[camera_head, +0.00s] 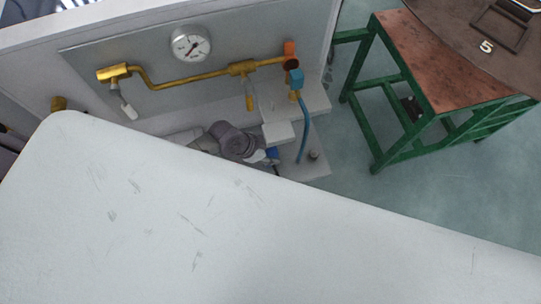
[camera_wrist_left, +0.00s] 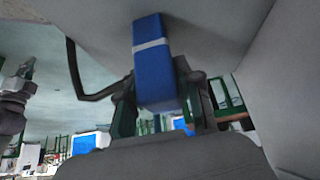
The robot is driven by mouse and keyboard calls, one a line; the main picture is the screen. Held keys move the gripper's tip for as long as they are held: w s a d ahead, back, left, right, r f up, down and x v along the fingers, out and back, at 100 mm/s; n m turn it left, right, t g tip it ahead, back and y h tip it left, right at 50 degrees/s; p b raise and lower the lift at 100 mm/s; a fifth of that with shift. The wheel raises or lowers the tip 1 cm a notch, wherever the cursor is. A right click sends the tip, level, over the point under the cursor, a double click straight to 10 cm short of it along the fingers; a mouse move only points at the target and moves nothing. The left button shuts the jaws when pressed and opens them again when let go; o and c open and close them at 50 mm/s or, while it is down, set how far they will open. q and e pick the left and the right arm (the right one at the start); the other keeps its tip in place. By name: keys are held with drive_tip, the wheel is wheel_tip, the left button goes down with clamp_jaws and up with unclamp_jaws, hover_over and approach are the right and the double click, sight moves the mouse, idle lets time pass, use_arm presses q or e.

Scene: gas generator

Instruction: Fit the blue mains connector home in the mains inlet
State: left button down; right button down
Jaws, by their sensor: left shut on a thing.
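The blue mains connector (camera_wrist_left: 153,62), a blue block with a white band, is between the fingers of my left gripper (camera_wrist_left: 158,100) in the left wrist view. My left gripper is shut on it. In the head view, my left gripper (camera_head: 268,156) is low in front of the panel, beside a small white block. My right gripper is not in view.
A large white scuffed surface (camera_head: 190,220) fills the head view's foreground and hides what lies below. The grey panel (camera_head: 160,95) carries a gauge (camera_head: 190,43) and brass pipe (camera_head: 190,81). A blue hose (camera_head: 304,130) hangs right. A green-framed table (camera_head: 425,60) stands beyond open floor.

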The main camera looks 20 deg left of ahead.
use_arm(q)
drive_tip(key=shift+r, duration=0.15)
drive_tip(key=shift+r, duration=0.25)
drive_tip(key=s+d+b, duration=0.2)
drive_tip(key=s+d, duration=0.8)
drive_tip(key=s, duration=0.5)
drive_tip(key=shift+r, duration=0.4)
drive_tip(key=shift+w, duration=0.1)
